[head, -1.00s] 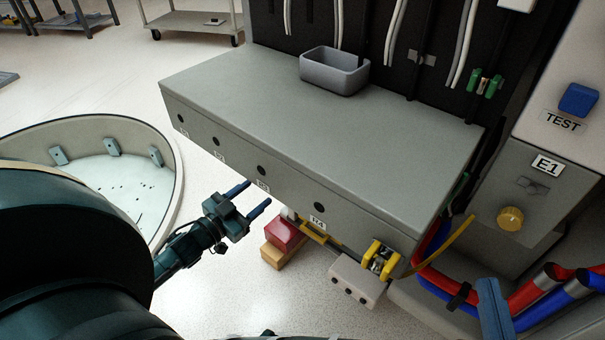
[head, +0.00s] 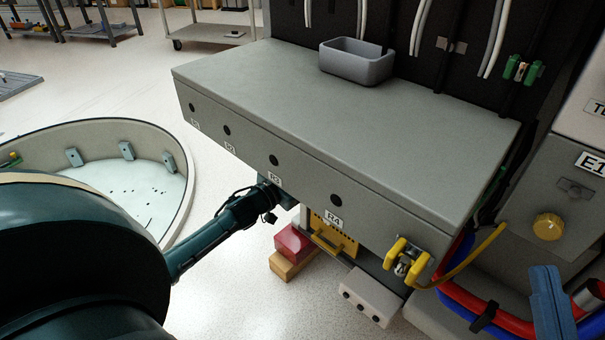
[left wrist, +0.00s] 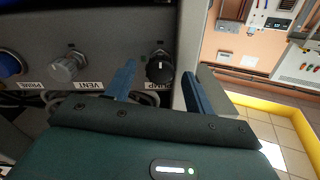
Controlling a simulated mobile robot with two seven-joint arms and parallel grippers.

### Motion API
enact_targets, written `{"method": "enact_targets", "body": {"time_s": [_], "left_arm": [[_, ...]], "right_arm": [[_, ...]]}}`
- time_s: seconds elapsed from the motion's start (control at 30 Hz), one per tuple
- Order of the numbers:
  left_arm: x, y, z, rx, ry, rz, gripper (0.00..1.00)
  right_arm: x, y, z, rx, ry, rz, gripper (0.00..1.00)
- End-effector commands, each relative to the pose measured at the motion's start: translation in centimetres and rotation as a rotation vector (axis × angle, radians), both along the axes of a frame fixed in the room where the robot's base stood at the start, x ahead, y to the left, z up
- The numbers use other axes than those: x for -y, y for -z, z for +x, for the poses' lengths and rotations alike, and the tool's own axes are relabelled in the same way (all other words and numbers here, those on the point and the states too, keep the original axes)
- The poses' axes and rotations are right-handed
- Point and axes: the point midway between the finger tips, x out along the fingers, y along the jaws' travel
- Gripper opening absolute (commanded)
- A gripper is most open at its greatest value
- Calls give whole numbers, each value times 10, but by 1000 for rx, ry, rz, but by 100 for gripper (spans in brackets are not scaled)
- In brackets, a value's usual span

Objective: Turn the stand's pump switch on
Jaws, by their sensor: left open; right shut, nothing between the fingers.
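The pump switch (left wrist: 160,67) is a round black knob with a pale mark near its top, on a grey panel in the left wrist view. The PUMP label sits just below it, partly covered by a finger. My left gripper (left wrist: 159,72) is open, with one blue finger to each side of the knob in the picture. I cannot tell whether the fingers touch it or how far off it is. In the head view the left gripper's fingers are hidden at the grey bench's front edge. My right gripper (head: 550,302) is shut and empty at the lower right.
A grey VENT knob (left wrist: 67,67) and a blue PRIME knob (left wrist: 10,64) are left of the pump switch. The grey bench (head: 350,105) overhangs a red block (head: 293,243) and yellow-handled parts. Red and blue hoses lie by the right gripper. A round basin (head: 130,172) stands left.

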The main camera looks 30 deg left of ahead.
Motion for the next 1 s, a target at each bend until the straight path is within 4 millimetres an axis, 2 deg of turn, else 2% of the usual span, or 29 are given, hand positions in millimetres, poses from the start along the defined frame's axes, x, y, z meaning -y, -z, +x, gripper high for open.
{"method": "enact_targets", "body": {"time_s": [0.23, 0.8, 1.0], "left_arm": [[0, 0, 1, 0, 0, 1, 54], [0, 0, 1, 0, 0, 0, 9], [0, -1, 1, -4, 0, -15, 9]], "right_arm": [[0, -1, 0, 5, 1, -1, 0], [0, -1, 0, 4, 1, -1, 0], [0, -3, 0, -1, 1, -2, 0]]}}
